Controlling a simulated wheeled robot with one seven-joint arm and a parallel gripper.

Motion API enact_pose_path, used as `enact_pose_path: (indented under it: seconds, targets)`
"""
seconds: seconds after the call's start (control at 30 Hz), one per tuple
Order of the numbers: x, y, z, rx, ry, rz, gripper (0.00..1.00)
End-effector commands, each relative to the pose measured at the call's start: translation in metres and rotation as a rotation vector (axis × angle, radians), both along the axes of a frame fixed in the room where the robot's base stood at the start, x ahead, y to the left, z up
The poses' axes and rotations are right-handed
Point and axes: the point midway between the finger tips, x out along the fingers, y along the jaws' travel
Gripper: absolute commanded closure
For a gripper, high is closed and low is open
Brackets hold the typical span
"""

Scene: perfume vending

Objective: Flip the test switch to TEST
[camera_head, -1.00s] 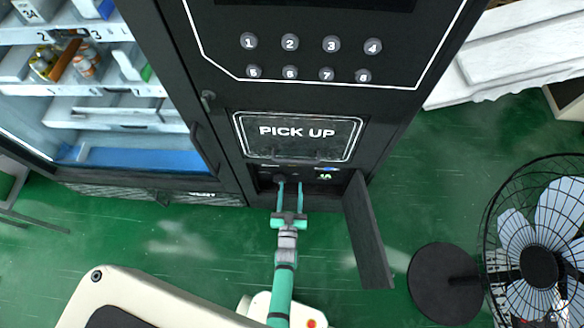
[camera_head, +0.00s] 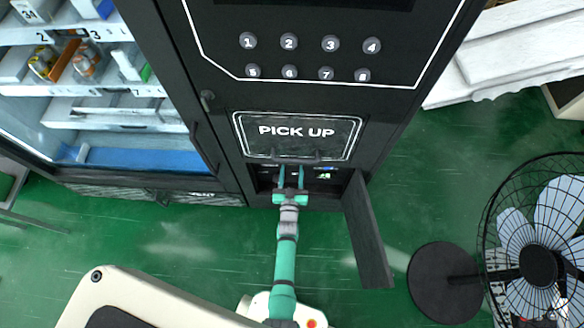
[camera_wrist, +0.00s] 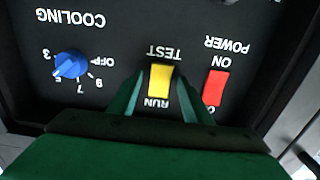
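The yellow test switch (camera_wrist: 159,82) shows near the middle of the wrist view, on a black panel that appears upside down. TEST is printed above it in the picture and RUN below it. My gripper (camera_wrist: 159,84) is open, with one green finger on each side of the switch; whether either finger touches it I cannot tell. Which side of the switch is pressed in is not clear. In the head view my gripper (camera_head: 291,172) reaches into the open lower compartment of the black machine (camera_head: 225,100), under the PICK UP window, fingers apart. The switch is not discernible there.
A red POWER switch (camera_wrist: 215,87) sits close to the right finger, and a blue COOLING knob (camera_wrist: 70,64) is at left. The compartment's open door (camera_head: 367,235) hangs right of my arm. A fan (camera_head: 538,265) stands farther right.

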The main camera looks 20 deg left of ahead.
Motion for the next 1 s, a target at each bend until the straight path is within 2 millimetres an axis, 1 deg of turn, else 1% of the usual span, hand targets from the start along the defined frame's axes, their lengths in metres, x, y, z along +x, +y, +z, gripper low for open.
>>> enact_pose_path:
  seconds: [0.03,0.07,0.1,0.17,0.37,0.63,0.97,1.0]
  targets:
    - [-0.0002,0.0007,0.0000,0.000,0.000,0.001,0.67]
    - [-0.0003,0.0008,0.0001,0.000,0.000,0.002,0.74]
    - [-0.0004,0.0011,0.0000,0.000,0.000,0.002,0.83]
    - [-0.0005,0.0012,0.0000,0.000,0.000,0.002,0.96]
    - [0.0000,0.0021,-0.0013,0.004,-0.012,0.004,0.96]
    - [0.0005,0.0024,-0.0038,0.023,-0.083,0.005,0.96]
    - [0.0006,0.0016,-0.0035,0.026,-0.093,0.003,0.96]
    - [0.0007,0.0011,-0.0035,0.026,-0.093,0.003,0.71]
